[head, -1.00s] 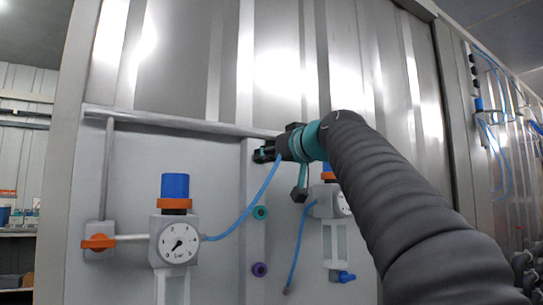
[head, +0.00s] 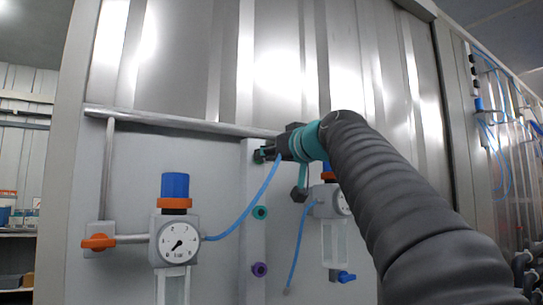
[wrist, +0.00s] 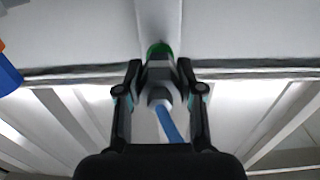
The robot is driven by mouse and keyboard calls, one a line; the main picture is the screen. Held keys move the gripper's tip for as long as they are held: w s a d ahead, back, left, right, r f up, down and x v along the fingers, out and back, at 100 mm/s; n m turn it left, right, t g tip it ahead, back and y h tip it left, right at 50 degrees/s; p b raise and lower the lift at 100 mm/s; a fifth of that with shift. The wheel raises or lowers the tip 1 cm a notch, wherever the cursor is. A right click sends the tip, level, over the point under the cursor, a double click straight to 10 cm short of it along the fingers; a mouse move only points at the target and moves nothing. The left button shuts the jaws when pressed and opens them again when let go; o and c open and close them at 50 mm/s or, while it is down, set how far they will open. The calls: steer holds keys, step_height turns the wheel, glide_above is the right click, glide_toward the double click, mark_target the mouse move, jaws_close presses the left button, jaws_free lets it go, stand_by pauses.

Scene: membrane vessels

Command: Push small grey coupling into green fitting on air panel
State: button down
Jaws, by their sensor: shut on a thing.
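My gripper (wrist: 160,88) is shut on the small grey coupling (wrist: 158,74), with a finger on either side of it. A blue hose (wrist: 168,122) runs from the coupling's near end. The green fitting (wrist: 159,48) shows just beyond the coupling's far end, mostly hidden by it. The two are in line and close; I cannot tell whether they touch or how deep the coupling sits. In the head view my gripper (head: 264,154) is at the top of the panel's narrow upright strip (head: 252,185), and it hides the coupling and green fitting there.
A teal fitting (head: 260,213) and a purple fitting (head: 260,269) sit lower on the strip. A gauge regulator (head: 178,241) with a blue knob stands to the left, joined to the blue hose. An orange-handled valve (head: 98,242) is farther left. A second regulator (head: 333,204) is partly behind my arm.

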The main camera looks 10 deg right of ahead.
steer(key=shift+w+a, duration=0.2)
steer(key=shift+w, duration=0.35)
steer(key=c, duration=0.7)
jaws_free()
steer(key=shift+o, duration=0.2)
steer(key=v, duration=1.2)
steer(key=shift+r, duration=0.1)
